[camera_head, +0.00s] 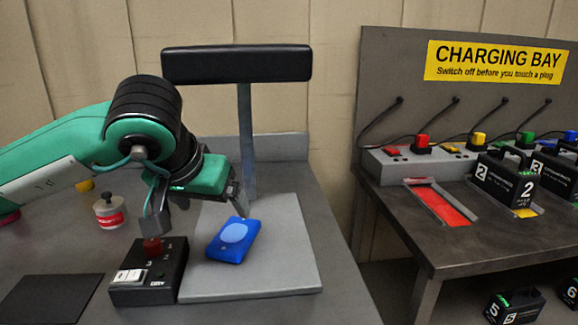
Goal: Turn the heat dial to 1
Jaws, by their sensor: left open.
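A white rocker switch (129,276) is on the box's near left part. My left gripper (198,218) is open and empty, its jaws spread wide. One finger is just above the red knob and looks close to it; I cannot tell whether it touches. The other finger is above the plate, near the blue pad. My right gripper is out of view.
A blue pad (233,240) lies on the grey plate (265,280); a post carries a black bar (237,64) above. A white-and-red canister (110,212) and black mat (50,299) are left. The charging table (480,240) with black batteries stands right, across a gap.

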